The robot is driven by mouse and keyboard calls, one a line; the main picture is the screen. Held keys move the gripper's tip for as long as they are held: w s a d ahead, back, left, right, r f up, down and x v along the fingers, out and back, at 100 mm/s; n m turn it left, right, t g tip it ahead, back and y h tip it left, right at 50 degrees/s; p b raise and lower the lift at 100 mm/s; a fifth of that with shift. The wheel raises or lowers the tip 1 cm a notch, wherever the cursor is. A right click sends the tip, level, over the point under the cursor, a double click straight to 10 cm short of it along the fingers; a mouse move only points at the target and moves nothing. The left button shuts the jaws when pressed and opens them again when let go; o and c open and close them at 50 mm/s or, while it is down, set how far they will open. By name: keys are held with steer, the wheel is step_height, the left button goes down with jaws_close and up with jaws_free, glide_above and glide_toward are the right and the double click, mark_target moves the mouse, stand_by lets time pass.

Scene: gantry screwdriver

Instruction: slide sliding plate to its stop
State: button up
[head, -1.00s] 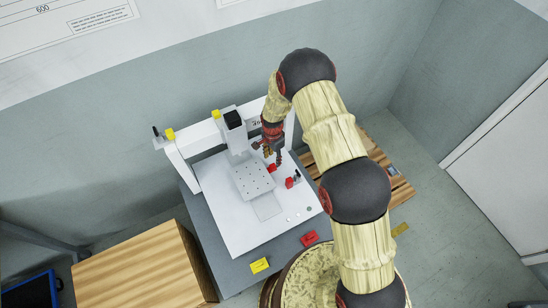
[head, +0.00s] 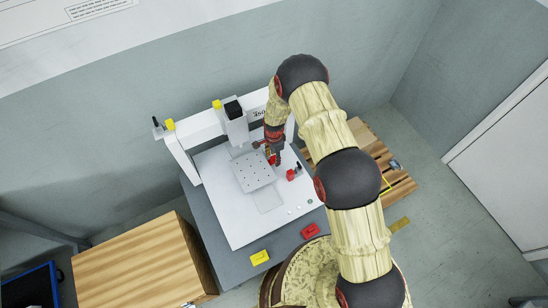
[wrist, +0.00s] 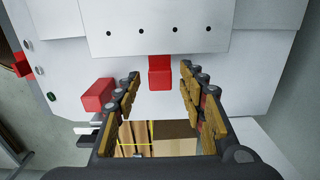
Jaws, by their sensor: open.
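The sliding plate (head: 252,171) is a grey plate with rows of small holes, lying on the white base under the gantry in the head view. Its edge fills the top of the wrist view (wrist: 155,35). A red tab (wrist: 160,72) sticks out from that edge towards my gripper. My gripper (wrist: 160,88) is open and empty, with one finger on each side of the tab's line and visible gaps to it. In the head view my gripper (head: 276,158) is at the plate's right edge and partly covers the tab.
A red block (head: 293,174) stands on the base near my gripper and shows left of the fingers in the wrist view (wrist: 97,95). The white gantry (head: 185,150) spans behind the plate. Yellow (head: 260,257) and red (head: 310,231) labelled blocks are at the table's front.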

steer(key=shift+f, duration=0.1)
steer(key=shift+c, duration=1)
steer(key=c, duration=0.7)
jaws_close()
